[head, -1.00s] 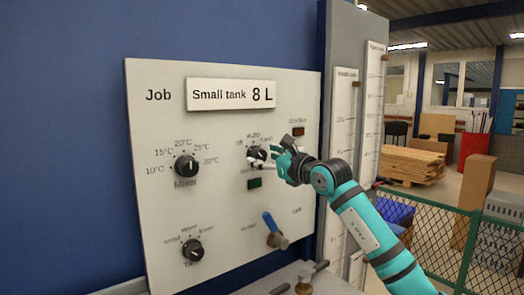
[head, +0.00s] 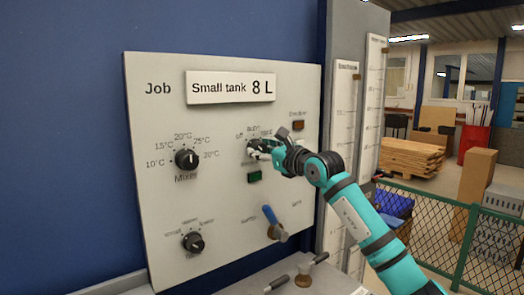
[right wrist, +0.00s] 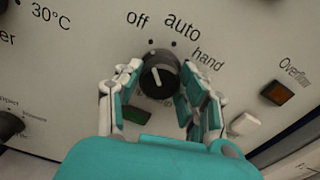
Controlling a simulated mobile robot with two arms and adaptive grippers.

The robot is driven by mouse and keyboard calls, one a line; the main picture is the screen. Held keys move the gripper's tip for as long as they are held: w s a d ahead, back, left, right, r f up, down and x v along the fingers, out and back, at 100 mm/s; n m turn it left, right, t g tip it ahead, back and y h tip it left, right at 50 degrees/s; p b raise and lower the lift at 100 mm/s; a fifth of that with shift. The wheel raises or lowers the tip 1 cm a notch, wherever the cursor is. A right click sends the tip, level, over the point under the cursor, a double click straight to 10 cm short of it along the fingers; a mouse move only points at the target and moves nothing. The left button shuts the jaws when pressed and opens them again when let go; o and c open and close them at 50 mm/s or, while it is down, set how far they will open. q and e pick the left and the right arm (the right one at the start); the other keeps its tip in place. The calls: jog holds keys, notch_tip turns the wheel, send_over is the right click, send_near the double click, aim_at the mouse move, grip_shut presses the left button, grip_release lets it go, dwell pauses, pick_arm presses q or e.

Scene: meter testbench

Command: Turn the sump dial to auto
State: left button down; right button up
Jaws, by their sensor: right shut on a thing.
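The sump dial (right wrist: 159,75) is a round black knob with a white pointer line on the pale panel. In the right wrist view its labels read off, auto and hand. The pointer aims up and slightly left, toward the off mark rather than auto. My right gripper (right wrist: 163,92) has its fingers on both sides of the knob and is shut on it. In the head view the right gripper (head: 259,149) covers most of the dial, and the label below the knob is partly hidden. My left gripper is not in view.
A white button (right wrist: 245,124) sits right of my fingers.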

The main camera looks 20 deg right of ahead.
jog(key=m+b, duration=0.1)
jog(key=m, duration=0.2)
jog(key=shift+b, duration=0.3)
jog(key=m, duration=0.2)
jog(key=shift+m, duration=0.4)
jog(key=shift+m+b, duration=0.3)
jog(key=shift+m, duration=1.2)
jog(key=o, duration=1.2)
jog(key=shift+d, duration=0.1)
